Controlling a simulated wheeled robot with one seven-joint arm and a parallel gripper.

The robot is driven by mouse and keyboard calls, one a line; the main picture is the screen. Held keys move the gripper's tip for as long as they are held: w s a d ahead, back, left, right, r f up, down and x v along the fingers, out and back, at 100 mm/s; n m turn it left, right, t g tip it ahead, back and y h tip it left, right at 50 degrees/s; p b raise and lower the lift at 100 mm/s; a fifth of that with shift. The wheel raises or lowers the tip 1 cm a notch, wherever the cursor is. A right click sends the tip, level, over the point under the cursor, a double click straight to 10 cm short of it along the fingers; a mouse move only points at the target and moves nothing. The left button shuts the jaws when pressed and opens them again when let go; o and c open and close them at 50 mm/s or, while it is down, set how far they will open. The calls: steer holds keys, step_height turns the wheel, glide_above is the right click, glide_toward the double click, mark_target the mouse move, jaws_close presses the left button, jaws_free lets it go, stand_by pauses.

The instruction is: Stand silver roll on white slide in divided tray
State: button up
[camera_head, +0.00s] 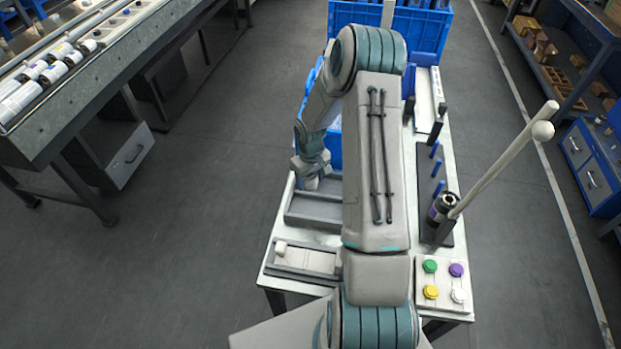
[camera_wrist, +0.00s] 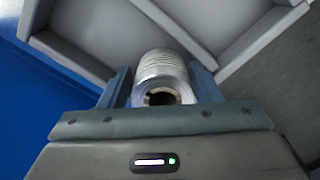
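A silver roll (camera_wrist: 163,68) sits between the two blue fingers of my gripper (camera_wrist: 160,72) in the wrist view. The fingers lie close along both its sides, and its open hollow end faces the camera. The grey divided tray (camera_wrist: 88,62) shows beyond the roll, with walls parting its compartments. In the head view my gripper (camera_head: 311,176) is above the back of the tray (camera_head: 308,222), left of my arm. The roll is hidden there. I cannot make out a white slide in the tray; my arm covers part of it.
A blue crate (camera_head: 432,28) stands behind the table. Blue pegs (camera_head: 437,168) and a leaning white rod (camera_head: 500,165) with a dark roll at its base are right. Coloured buttons (camera_head: 430,266) are at front right. A flat holder with a white piece (camera_head: 280,248) is front left.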

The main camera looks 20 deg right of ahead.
step_height(320, 180, up, 12)
steer(key=b, duration=0.1)
steer(key=s+a+r+t+h, duration=0.1)
steer(key=s+a+r, duration=0.5)
steer(key=s+r, duration=0.65)
steer(key=s+a+r+m+t, duration=0.1)
steer(key=s+a+r, duration=0.1)
steer(key=s, duration=0.4)
steer(key=s+a+r+m+t+y, duration=0.1)
steer(key=s+a+r, duration=0.2)
steer(key=s, duration=0.4)
steer(key=shift+a+r, duration=0.2)
steer(key=shift+r, duration=0.3)
